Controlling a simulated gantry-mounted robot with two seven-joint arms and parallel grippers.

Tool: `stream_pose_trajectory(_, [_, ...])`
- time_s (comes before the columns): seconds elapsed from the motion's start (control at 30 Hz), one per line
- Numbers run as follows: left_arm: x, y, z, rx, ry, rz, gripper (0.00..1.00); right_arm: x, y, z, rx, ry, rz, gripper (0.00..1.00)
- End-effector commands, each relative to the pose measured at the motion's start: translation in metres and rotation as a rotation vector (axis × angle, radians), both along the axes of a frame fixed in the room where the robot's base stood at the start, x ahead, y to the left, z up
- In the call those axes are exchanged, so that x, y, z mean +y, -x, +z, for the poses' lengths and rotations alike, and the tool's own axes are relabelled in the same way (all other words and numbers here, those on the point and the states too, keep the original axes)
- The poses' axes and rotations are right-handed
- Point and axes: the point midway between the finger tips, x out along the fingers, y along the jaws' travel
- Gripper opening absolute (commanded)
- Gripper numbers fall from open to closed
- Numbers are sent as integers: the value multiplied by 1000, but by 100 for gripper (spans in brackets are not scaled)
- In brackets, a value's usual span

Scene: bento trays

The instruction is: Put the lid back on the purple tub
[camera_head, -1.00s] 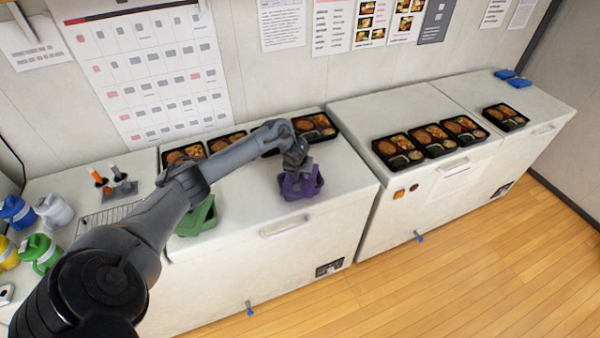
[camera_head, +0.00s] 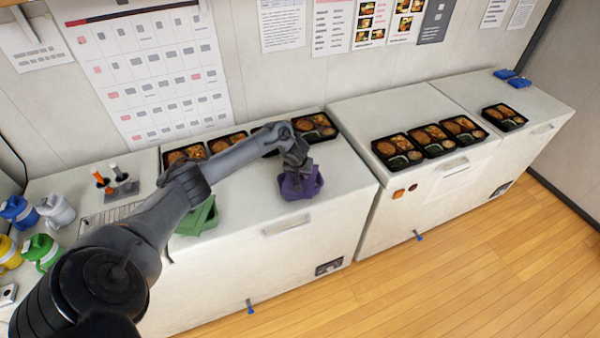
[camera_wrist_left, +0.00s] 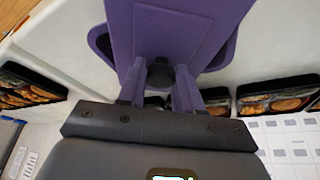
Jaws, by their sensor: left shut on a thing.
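The purple tub (camera_head: 312,186) stands on the white freezer top, near its front right part. The purple lid (camera_wrist_left: 180,30) fills the upper middle of the left wrist view, with the tub's rim and side loops (camera_wrist_left: 226,52) showing beside it. My left gripper (camera_head: 294,168) is directly above the tub, pointing down, and is shut on the lid by its dark knob (camera_wrist_left: 160,73). The lid is at or just over the tub's opening; I cannot tell whether it rests flat on the rim. My right gripper is out of view.
A green tub (camera_head: 198,218) stands to the left, partly behind my arm. Bento trays line the back (camera_head: 315,126) and the right freezer (camera_head: 398,149). Colored jugs (camera_head: 40,250) and a wire rack (camera_head: 105,217) are at the left. The freezer top right of the tub is clear.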

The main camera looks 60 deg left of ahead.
Motion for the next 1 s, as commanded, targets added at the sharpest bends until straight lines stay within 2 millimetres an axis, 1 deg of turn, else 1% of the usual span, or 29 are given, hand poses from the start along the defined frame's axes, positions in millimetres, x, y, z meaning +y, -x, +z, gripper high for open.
stream_pose_trajectory(0.3, [0,0,0,0,0,0,4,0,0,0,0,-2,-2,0])
stream_pose_trajectory(0.33, [0,0,0,0,0,0,39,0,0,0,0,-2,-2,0])
stream_pose_trajectory(0.5, [0,0,0,0,0,0,64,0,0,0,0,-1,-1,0])
stream_pose_trajectory(0.7, [0,0,0,0,0,0,64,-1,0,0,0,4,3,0])
stream_pose_trajectory(0.87, [0,0,0,0,0,-1,88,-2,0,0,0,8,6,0])
stream_pose_trajectory(1.0, [0,0,0,0,0,0,90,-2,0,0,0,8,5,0])
